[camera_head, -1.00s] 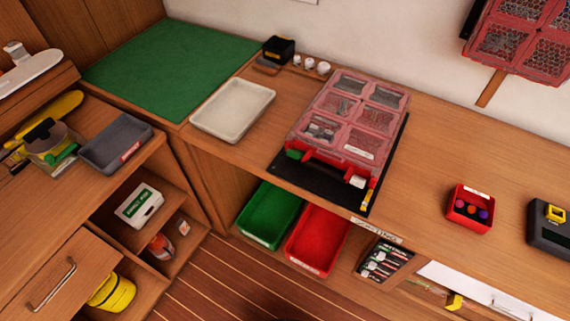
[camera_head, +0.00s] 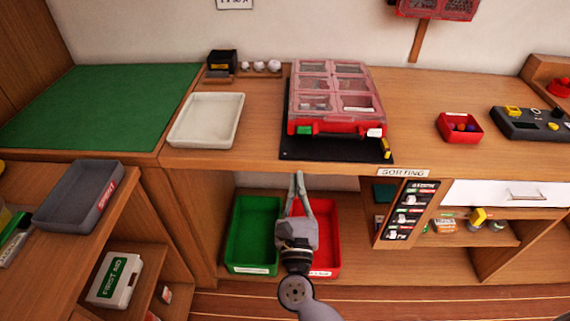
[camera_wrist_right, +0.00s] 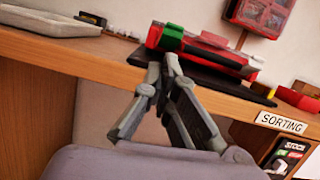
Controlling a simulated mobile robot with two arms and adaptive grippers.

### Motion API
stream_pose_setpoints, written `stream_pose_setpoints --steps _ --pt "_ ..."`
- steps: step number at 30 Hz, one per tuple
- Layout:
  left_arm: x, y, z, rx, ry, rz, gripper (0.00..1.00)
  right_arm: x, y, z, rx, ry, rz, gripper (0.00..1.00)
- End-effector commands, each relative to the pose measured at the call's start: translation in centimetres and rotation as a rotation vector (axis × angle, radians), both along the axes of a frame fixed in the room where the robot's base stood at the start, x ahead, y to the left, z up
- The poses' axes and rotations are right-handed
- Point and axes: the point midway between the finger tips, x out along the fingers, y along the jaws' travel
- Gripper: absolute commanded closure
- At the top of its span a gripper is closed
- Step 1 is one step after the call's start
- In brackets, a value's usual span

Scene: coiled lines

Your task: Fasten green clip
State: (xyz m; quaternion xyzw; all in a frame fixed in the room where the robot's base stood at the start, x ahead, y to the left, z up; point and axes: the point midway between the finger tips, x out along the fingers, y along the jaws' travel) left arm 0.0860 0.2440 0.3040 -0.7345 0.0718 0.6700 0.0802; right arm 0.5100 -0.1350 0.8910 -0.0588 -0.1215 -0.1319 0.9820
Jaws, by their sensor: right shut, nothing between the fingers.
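The red organizer case (camera_head: 337,98) with clear lid windows lies on a black mat (camera_head: 335,150) on the bench. The green clip (camera_head: 305,130) is at the left of its front edge, and a white clip (camera_head: 375,132) is at the right. I cannot tell whether the green clip is fastened. My right gripper (camera_head: 299,175) is shut and empty, below and in front of the bench edge near the clip. In the right wrist view, the fingertips (camera_wrist_right: 168,57) appear just below the green clip (camera_wrist_right: 172,37), apparently apart from it. My left gripper is not in view.
A white tray (camera_head: 206,120) is left of the case, and a red box (camera_head: 459,127) is to its right. A green bin (camera_head: 253,236) and a red bin (camera_head: 323,236) sit under the bench. The bench's front edge (camera_head: 240,162) lies between gripper and case.

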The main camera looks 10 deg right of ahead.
Motion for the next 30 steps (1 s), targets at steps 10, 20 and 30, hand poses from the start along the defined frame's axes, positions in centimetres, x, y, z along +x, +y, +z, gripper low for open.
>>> stream_pose_setpoints --steps 10,20,30 --pt "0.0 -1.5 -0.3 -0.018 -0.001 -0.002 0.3 -0.2 -0.4 0.8 0.081 -0.028 -0.003 1.0" --pt "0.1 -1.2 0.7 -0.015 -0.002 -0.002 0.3 2.1 -1.0 1.7 0.076 -0.029 -0.002 1.0" --pt "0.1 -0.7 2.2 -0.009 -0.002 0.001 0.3 7.6 -2.6 3.1 0.073 -0.027 -0.002 1.0"
